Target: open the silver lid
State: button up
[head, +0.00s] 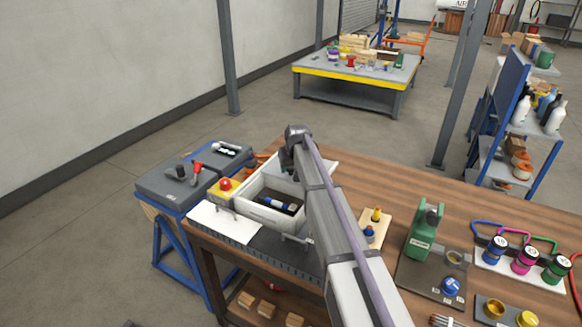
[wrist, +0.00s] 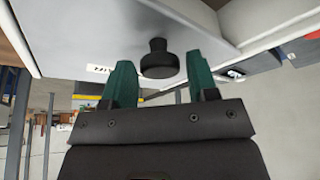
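A pale grey lid panel (wrist: 90,35) fills the upper part of the wrist view, with a dark round knob (wrist: 158,58) on it. My gripper (wrist: 159,60) is open, with its green fingers on either side of the knob. A gap shows between each finger and the knob. In the head view, a light grey box (head: 264,215) stands on the bench, its inside partly visible with a blue-and-white cylinder (head: 277,205) in it. A pale panel (head: 322,162) shows at its back right, partly behind my arm. My fingertips are hidden there.
A yellow box with a red button (head: 224,188) stands left of the grey box. A small board with yellow and blue pieces (head: 371,228) and a green press (head: 425,232) stand to the right. Bare bench top (head: 385,190) lies behind them.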

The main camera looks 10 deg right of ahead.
jog(key=shift+o, duration=0.8)
jog(key=p+v, duration=1)
jog(key=v, duration=0.1)
jog(key=shift+f, duration=0.1)
jog(key=s+a+g, duration=0.2)
jog(key=s, duration=1.6)
jog(key=s+a+f+g, duration=0.1)
jog(key=s+a+g, duration=0.1)
jog(key=s, duration=1.6)
jog(key=shift+a+f+m+g, duration=0.15)
jog(key=shift+a+m+g, duration=0.15)
jog(key=shift+a, duration=0.2)
